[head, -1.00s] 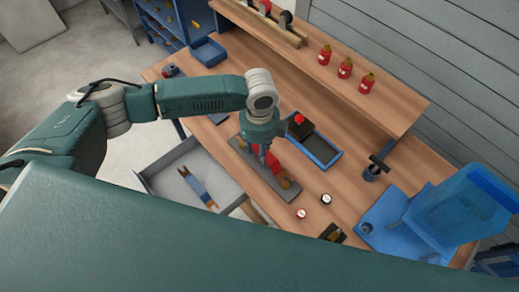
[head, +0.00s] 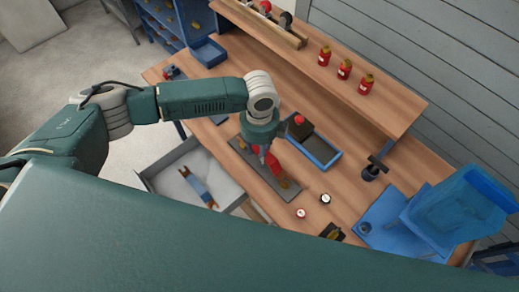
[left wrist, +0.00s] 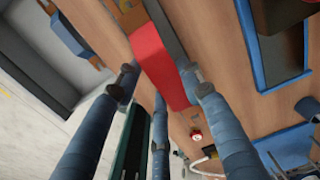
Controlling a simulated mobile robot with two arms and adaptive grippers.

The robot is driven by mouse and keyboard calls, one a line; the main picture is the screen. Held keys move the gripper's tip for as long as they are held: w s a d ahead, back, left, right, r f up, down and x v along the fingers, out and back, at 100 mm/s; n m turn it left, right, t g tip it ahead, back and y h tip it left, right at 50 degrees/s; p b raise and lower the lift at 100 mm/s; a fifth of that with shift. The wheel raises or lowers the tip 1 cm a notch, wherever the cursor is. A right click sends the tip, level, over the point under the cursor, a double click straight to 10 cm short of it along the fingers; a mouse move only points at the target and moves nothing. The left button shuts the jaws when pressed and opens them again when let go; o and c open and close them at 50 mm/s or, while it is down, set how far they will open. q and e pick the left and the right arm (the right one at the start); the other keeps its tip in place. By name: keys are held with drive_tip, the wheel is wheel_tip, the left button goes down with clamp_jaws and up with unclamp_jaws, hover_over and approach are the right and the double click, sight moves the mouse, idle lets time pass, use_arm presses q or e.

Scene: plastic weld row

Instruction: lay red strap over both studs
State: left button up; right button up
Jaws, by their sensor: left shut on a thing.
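The red strap (head: 273,166) lies along the dark grey plate (head: 244,154) on the bench. A brass-coloured stud (head: 284,183) shows near the strap's lower right end; the other stud is hidden by my arm and gripper. My left gripper (head: 264,157) is shut on the strap, low over the plate. In the left wrist view the strap (left wrist: 160,62) runs between the fingers (left wrist: 165,88), with brass-coloured metal near its far end. I cannot tell whether the strap touches the plate or sits on the studs. My right gripper is not in view.
A blue-rimmed tray (head: 322,153) lies just right of the plate. An open grey drawer (head: 165,178) is at the front left. Two small round pots (head: 325,199) and a blue machine (head: 450,212) stand to the right. Several red bottles (head: 344,69) are on the raised shelf.

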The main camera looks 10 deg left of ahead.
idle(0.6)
use_arm(q)
drive_tip(key=shift+f, duration=0.8)
idle(0.4)
drive_tip(key=shift+f, duration=0.6)
idle(0.9)
drive_tip(key=shift+f, duration=0.35)
idle(0.9)
